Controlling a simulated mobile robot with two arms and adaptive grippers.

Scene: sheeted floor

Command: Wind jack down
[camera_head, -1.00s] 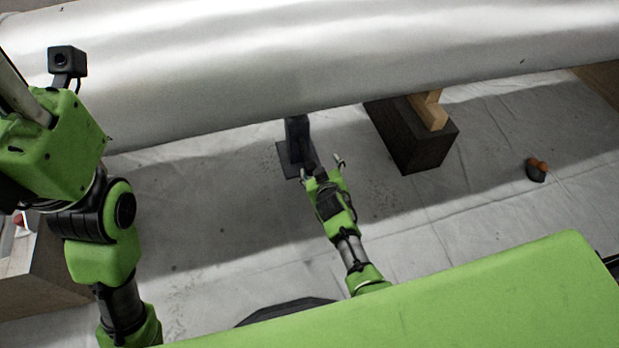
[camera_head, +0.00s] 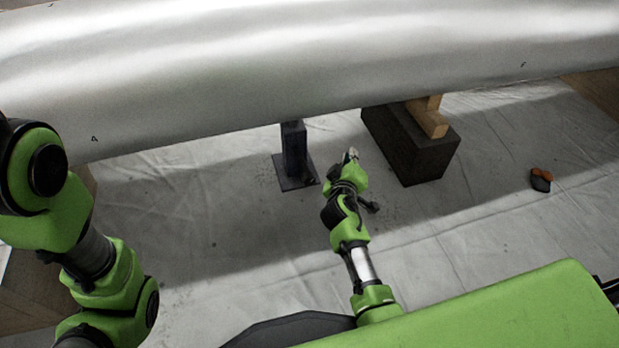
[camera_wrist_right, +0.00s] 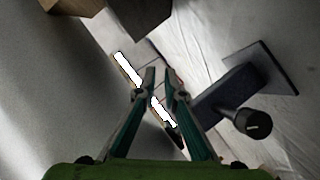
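The jack (camera_head: 293,148) is a dark post on a square base plate, standing on the sheeted floor under the large pale cylinder (camera_head: 300,65). Its top is hidden by the cylinder. In the right wrist view the jack (camera_wrist_right: 225,92) lies right of the fingers, with a round black knob (camera_wrist_right: 252,122) on it facing the camera. My right gripper (camera_head: 352,154) is right of the jack and apart from it. In the wrist view its two teal fingers (camera_wrist_right: 162,72) point inward with a narrow gap between the tips and grip nothing visible. My left gripper is out of view.
A dark block (camera_head: 412,150) with a wooden piece (camera_head: 428,118) on it stands close to the right of my right gripper. A small dark and orange object (camera_head: 541,180) lies further right. Open sheeted floor (camera_head: 230,245) lies in front.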

